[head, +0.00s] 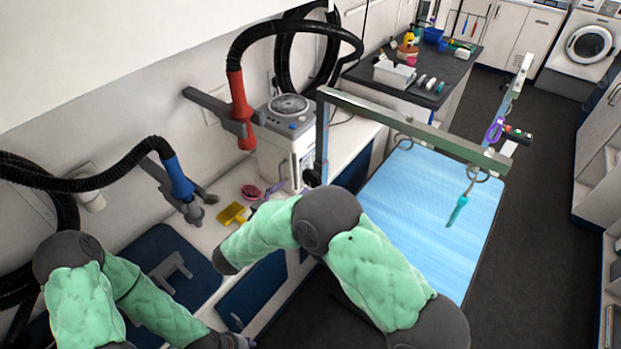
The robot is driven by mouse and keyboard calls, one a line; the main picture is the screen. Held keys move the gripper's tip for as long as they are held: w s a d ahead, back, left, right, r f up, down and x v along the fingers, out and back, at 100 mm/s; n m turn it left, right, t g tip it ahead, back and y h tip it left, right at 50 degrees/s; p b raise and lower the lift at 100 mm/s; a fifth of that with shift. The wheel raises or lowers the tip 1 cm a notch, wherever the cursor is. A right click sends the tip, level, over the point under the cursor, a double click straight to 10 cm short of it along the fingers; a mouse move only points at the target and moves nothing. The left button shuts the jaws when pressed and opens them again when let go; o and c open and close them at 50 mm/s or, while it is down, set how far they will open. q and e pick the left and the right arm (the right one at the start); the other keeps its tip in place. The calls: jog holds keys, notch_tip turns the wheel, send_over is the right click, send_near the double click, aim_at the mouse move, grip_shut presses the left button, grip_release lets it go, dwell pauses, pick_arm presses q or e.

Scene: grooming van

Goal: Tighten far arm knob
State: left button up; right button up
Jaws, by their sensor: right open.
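A grooming table with a blue top (425,215) stands right of centre. A grey-green overhead bar (415,128) spans it between a near post (322,140) and a far post (516,85). A small black knob (312,178) shows low on the near post. On the far side, a dark fitting with coloured dots (517,134) shows near the bar's end; I cannot tell whether it is a knob. My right gripper (226,263) is left of the table, apart from both posts; its fingers hardly show. My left gripper (238,341) is low at the bottom edge, mostly hidden.
Dark floor (535,215) is clear right of the table.

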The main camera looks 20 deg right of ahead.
aim_at(310, 180)
jog(key=b+x, duration=0.1)
jog(key=x, duration=0.7)
jog(key=shift+r, duration=0.1)
jog(key=c, duration=1.2)
